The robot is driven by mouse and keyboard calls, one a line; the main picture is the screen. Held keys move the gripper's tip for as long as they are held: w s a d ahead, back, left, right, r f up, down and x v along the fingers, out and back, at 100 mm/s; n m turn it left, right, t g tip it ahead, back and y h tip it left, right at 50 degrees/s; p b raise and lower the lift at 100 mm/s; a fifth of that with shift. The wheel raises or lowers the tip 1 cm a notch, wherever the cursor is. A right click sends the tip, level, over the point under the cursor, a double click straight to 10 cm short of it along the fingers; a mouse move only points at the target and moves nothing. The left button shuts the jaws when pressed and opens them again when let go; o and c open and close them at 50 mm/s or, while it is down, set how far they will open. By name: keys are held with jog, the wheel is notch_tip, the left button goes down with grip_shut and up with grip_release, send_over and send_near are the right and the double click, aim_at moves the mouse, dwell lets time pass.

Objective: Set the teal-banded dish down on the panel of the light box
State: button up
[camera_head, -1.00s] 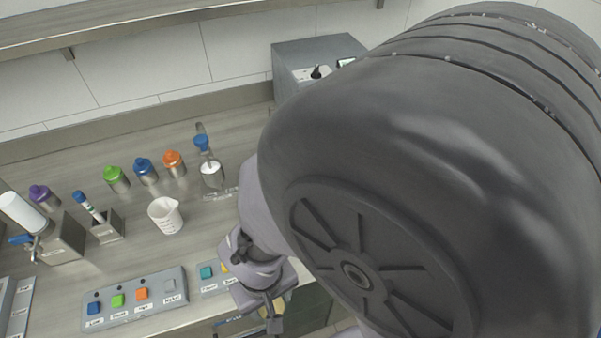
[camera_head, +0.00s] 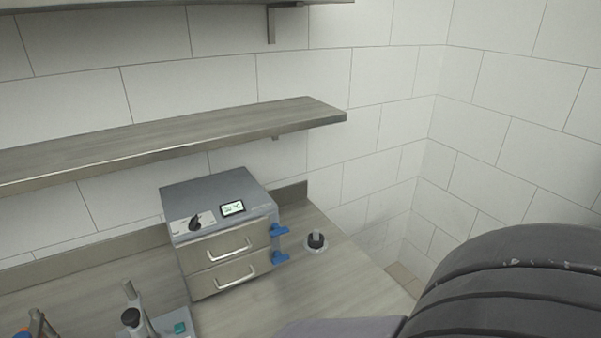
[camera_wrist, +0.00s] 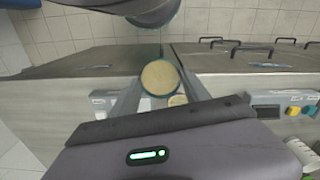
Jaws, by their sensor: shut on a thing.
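My gripper (camera_wrist: 160,84) shows in the wrist view, with a finger on each side of a round dish (camera_wrist: 159,77). The dish has a tan face and a thin dark teal rim, and the gripper is shut on it. I cannot make out the light box with certainty in either view. The head view does not show my gripper or the dish.
In the head view, a grey two-drawer unit (camera_head: 222,240) with a dial and small display stands on the counter (camera_head: 330,290). A small round black-topped item (camera_head: 316,241) is right of it. A shelf (camera_head: 180,138) runs above. Drawer handles (camera_wrist: 251,52) show in the wrist view.

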jog(key=w, duration=0.4)
jog(key=w+f, duration=0.1)
jog(key=w, duration=0.9)
jog(key=shift+f, duration=0.25)
notch_tip(320, 180, down, 4)
jog(key=shift+s+r+b, duration=0.15)
jog(key=shift+b, duration=0.8)
jog(key=shift+r, duration=0.15)
jog(key=shift+f, duration=0.2)
jog(key=o, duration=1.3)
jog(key=shift+r, duration=0.1)
